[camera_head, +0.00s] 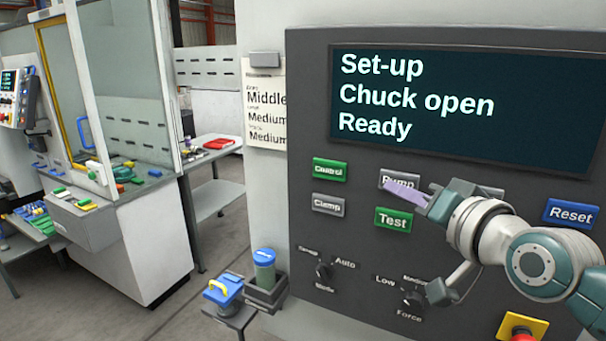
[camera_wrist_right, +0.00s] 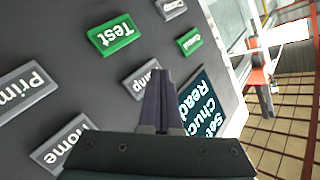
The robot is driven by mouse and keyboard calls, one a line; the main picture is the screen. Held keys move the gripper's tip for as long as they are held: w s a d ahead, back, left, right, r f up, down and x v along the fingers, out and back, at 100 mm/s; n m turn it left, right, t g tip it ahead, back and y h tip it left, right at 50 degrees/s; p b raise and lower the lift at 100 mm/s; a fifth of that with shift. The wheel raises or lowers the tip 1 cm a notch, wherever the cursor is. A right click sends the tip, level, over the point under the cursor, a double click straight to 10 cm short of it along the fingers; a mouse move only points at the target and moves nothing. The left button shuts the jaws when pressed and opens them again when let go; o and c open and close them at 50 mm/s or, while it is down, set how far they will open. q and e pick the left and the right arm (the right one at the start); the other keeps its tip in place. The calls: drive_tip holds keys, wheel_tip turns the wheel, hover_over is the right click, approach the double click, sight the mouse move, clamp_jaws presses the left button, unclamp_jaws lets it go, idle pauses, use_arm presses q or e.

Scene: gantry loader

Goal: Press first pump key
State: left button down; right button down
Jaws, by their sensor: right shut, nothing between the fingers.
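The grey Pump key (camera_head: 399,179) is on the dark control panel, right of the green Control key (camera_head: 330,169). My right gripper (camera_head: 394,189) is shut and empty. Its purple fingertips are in front of the lower edge of the Pump key and cover part of it. In the right wrist view the shut fingers (camera_wrist_right: 161,100) point toward the panel and hide part of the Pump key (camera_wrist_right: 140,82). I cannot tell whether the tips touch the key. The screen (camera_head: 460,110) reads "Set-up, Chuck open, Ready". My left gripper is not in view.
A grey Clamp key (camera_head: 328,205), a green Test key (camera_head: 393,219) and a blue Reset key (camera_head: 571,213) are nearby. Grey Home (camera_wrist_right: 62,140) and Prime (camera_wrist_right: 26,90) keys show in the wrist view. Rotary knobs (camera_head: 412,299) and a red stop button (camera_head: 523,337) are lower.

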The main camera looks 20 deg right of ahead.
drive_tip(key=s+a+p, duration=0.3)
drive_tip(key=shift+s+a, duration=0.15)
drive_tip(key=shift+a, duration=0.25)
idle(0.5)
idle(0.3)
